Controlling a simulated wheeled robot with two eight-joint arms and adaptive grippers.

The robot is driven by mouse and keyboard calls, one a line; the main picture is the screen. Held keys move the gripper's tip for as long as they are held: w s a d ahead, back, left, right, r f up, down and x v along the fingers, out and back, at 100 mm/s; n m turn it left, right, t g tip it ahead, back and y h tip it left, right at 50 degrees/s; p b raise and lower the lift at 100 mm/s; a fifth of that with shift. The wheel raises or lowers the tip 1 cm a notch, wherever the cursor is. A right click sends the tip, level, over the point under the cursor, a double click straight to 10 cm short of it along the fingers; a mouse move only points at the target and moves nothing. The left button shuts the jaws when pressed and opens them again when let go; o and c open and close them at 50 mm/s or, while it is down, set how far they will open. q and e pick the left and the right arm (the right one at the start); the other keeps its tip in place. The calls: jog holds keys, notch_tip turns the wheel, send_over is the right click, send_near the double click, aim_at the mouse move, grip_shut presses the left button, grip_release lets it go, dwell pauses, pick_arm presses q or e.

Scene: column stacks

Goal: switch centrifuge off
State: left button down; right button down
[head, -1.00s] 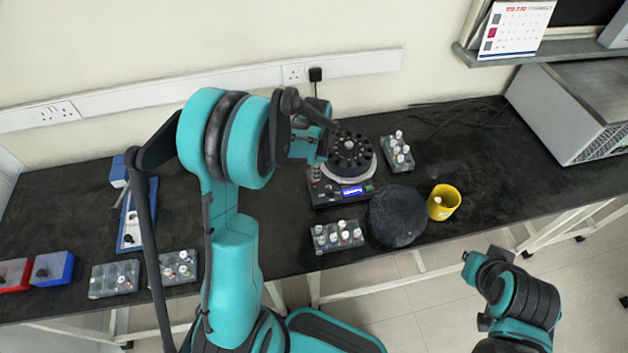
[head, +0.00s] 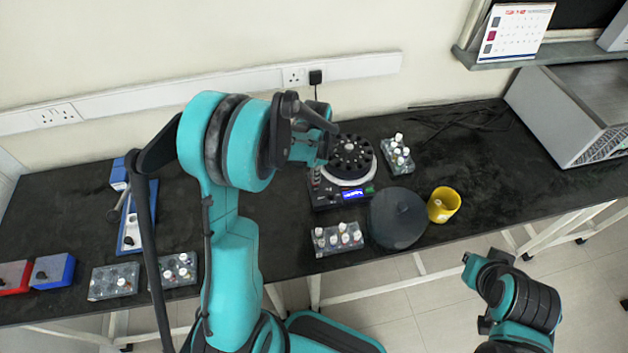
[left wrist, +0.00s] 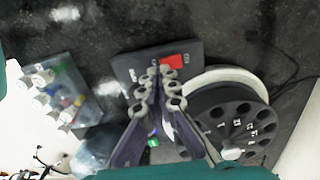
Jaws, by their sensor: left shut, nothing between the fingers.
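The centrifuge (head: 331,199) stands on the black bench, with its dark rotor (head: 350,155) uncovered and a lit blue display on its front. In the left wrist view its dark base (left wrist: 128,69) carries a red switch (left wrist: 177,61), and the rotor (left wrist: 237,118) is at the right. My left gripper (left wrist: 160,75) is shut and empty, its fingertips in front of the base close to the red switch; I cannot tell whether they touch it. In the head view my left arm's wrist hides part of the centrifuge's left side. My right arm shows at the lower right, its gripper not visible.
A round dark lid (head: 397,218) lies right of the centrifuge, beside a yellow cup (head: 444,204). Vial racks stand in front (head: 337,239) and behind right (head: 397,155). More racks and blue and red devices are at the left. A large grey box (head: 575,110) is at the right.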

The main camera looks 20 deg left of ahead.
pick_arm(q)
jog(key=shift+f+b, duration=1)
jog(key=shift+f, duration=0.2)
dwell(0.7)
jog(key=shift+r, duration=0.1)
jog(key=shift+r+p, duration=1.85)
jog(key=shift+r, duration=0.65)
jog(key=shift+f, duration=0.1)
